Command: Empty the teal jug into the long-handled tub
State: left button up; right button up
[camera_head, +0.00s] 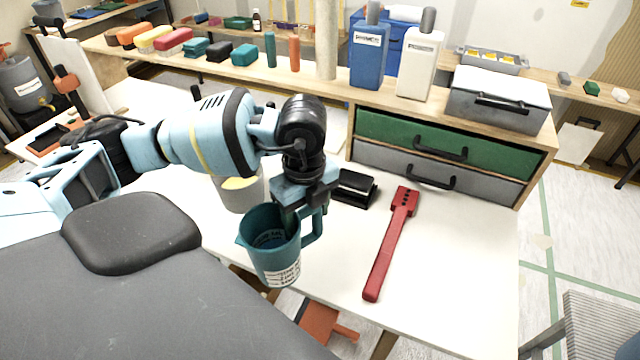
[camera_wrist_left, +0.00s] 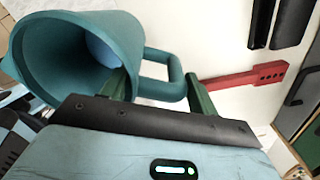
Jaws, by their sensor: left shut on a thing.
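The teal jug (camera_head: 262,250) is near the front edge of the white table, roughly upright, mouth up, with its spout to the left and a printed label low on its side. My left gripper (camera_head: 303,208) is shut on its handle. In the left wrist view the handle (camera_wrist_left: 163,88) lies between the green fingers, and the jug's inside (camera_wrist_left: 70,60) looks blue deep down. A pale grey tub (camera_head: 240,195) with a yellow patch inside stands behind the jug, partly hidden by my arm; I see no long handle on it. My right gripper is not in view.
A red long-handled tool (camera_head: 390,245) lies right of the jug. A black block-like object (camera_head: 354,187) lies behind it. A drawer unit (camera_head: 437,152) closes the table's back right, with blue (camera_head: 368,55) and white (camera_head: 418,62) bottles on top. The table's right front is clear.

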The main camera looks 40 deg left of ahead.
pick_arm(q)
jog(key=m, duration=0.4)
jog(key=shift+w+d+r, duration=0.1)
jog(key=shift+d+r, duration=0.2)
jog(key=shift+d, duration=0.05)
jog(key=d+r+n, duration=0.2)
jog(key=d+n, duration=0.1)
jog(key=n, duration=0.9)
jog(key=d+r+n, duration=0.3)
jog(key=d+n, duration=0.1)
jog(key=n, duration=0.9)
jog(key=shift+r, duration=0.25)
